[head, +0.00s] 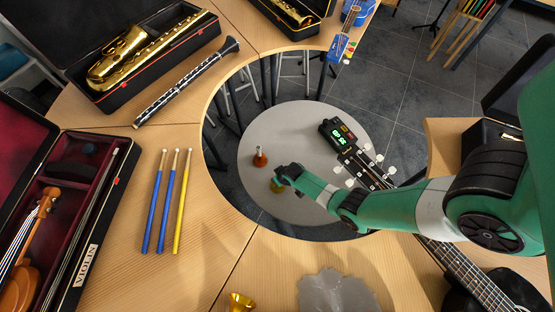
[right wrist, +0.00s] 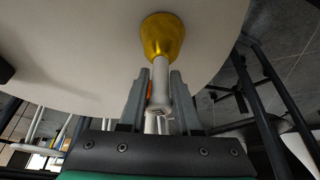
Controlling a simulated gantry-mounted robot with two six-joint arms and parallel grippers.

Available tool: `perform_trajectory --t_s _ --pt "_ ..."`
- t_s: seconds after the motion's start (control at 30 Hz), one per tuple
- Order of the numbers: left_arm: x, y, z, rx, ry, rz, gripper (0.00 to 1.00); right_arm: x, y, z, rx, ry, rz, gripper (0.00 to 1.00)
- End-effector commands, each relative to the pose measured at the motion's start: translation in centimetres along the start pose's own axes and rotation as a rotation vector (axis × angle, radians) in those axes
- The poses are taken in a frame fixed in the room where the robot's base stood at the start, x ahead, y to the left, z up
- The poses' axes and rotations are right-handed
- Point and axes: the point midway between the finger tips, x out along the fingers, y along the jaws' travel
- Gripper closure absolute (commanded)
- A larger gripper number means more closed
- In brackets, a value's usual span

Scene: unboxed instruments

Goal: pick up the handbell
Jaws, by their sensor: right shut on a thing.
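A handbell with a golden bell (right wrist: 162,38) and a pale handle shows in the right wrist view. My right gripper (right wrist: 158,98) is shut on its handle, with one finger on each side. In the head view my right gripper (head: 283,174) is over the grey round table (head: 300,125), and a bit of the golden bell (head: 277,186) shows beneath it. The gripper and arm hide most of the handbell there. I cannot tell whether the bell touches the table. My left gripper is not in view.
A small orange-red object (head: 260,158) stands close by on the round table. A tuner (head: 338,133) sits on a guitar headstock at its right. A wooden ring table (head: 215,240) surrounds it, bearing drumsticks (head: 164,200), a clarinet (head: 187,82) and another brass item (head: 240,303).

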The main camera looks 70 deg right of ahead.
Motion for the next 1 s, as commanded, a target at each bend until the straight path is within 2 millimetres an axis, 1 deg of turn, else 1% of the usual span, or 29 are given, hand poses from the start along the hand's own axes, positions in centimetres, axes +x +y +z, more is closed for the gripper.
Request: perform_trajectory --t_s 0.87,0.93,1.0 --pt "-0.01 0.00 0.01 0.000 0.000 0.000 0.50 0.01 0.00 0.02 0.000 0.000 0.000 1.00" --pt "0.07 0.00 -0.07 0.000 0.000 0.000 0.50 -0.11 0.00 -0.03 0.000 0.000 0.000 1.00" --pt "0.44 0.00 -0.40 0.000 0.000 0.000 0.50 -0.69 0.00 -0.27 0.000 0.000 0.000 1.00"
